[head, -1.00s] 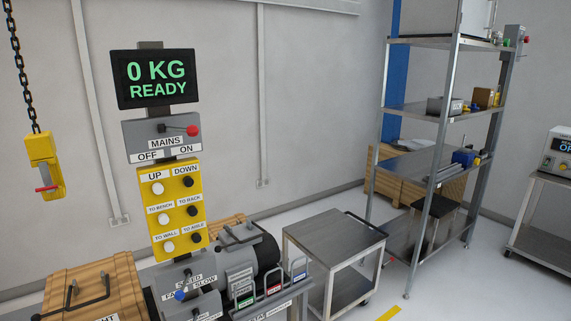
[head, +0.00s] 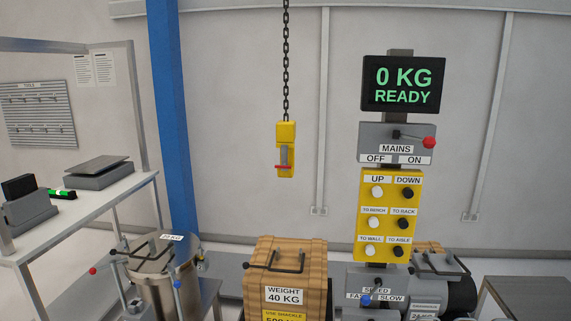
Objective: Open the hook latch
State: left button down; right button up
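The yellow hoist hook block (head: 285,150) hangs from a dark chain (head: 286,60) left of centre in the head view. A red latch bar (head: 284,167) crosses its lower part, in front of a grey piece. The picture is too small to tell for sure whether the latch is open or closed. The hook hangs clear, above and behind a wooden crate, with nothing seen on it. Neither of my grippers is in view.
A wooden crate (head: 284,275) marked 40 KG stands below the hook. A steel vessel (head: 160,272) stands left of it, near a bench (head: 85,210). The yellow control panel (head: 388,215) and the display (head: 403,86) reading 0 KG READY are at right. A blue column (head: 172,110) rises at left.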

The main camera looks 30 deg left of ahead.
aim_at(284, 167)
jog(key=u, duration=1.1)
